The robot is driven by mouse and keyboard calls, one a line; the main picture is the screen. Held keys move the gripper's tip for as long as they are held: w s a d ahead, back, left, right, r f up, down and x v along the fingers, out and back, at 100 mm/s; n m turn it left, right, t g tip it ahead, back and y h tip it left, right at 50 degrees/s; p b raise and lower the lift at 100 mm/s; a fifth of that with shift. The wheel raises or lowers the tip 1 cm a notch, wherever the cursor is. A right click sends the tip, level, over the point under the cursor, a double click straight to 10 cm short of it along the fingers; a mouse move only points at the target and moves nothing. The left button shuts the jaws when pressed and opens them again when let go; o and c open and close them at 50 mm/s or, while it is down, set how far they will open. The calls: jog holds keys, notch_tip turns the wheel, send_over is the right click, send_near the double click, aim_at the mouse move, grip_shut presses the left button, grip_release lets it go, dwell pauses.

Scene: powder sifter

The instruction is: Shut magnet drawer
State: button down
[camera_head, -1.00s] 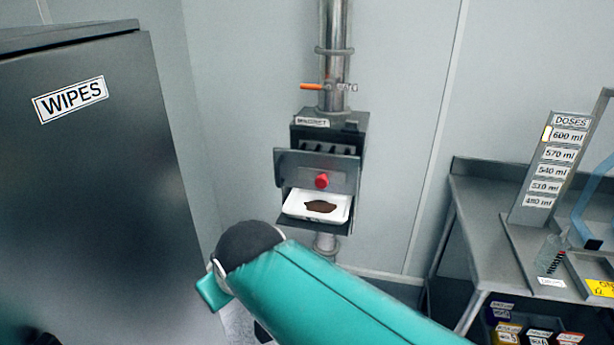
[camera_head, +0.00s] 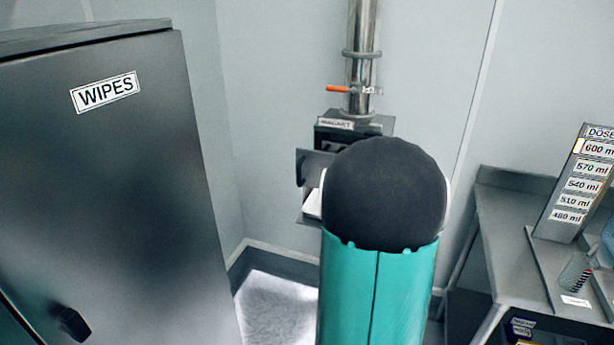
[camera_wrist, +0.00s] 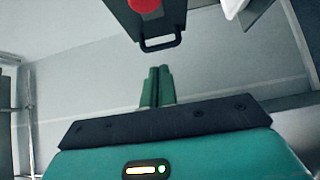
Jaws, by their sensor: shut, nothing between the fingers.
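The magnet housing (camera_head: 345,124) is a dark box under a steel pipe in the head view. Its drawer front (camera_head: 313,167) stands out from the box, so the drawer is open. My arm hides most of it, including the red knob. In the wrist view the dark front plate (camera_wrist: 125,15) shows at the top with the red knob (camera_wrist: 146,5) and a loop-shaped end (camera_wrist: 162,43). My gripper (camera_wrist: 158,72) is shut and empty, with its green fingertips just below that loop in the picture, apart from it. The head view hides my gripper behind my arm.
A white tray (camera_head: 313,203) sits below the drawer, partly hidden. An orange-handled valve (camera_head: 345,88) is on the pipe above. A dark WIPES cabinet (camera_head: 110,190) stands left, and a grey bench (camera_head: 495,225) with a dose board (camera_head: 570,185) stands right.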

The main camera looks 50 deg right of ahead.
send_near(310, 170)
jog(key=w+a, duration=0.2)
jog(key=w, duration=0.2)
jog(key=d, duration=0.1)
jog(key=w+d, duration=0.1)
jog(key=d, duration=0.1)
jog(key=shift+w+d, duration=0.1)
jog(key=shift+d, duration=0.1)
jog(key=shift+w+d, duration=0.2)
jog(key=shift+d, duration=0.15)
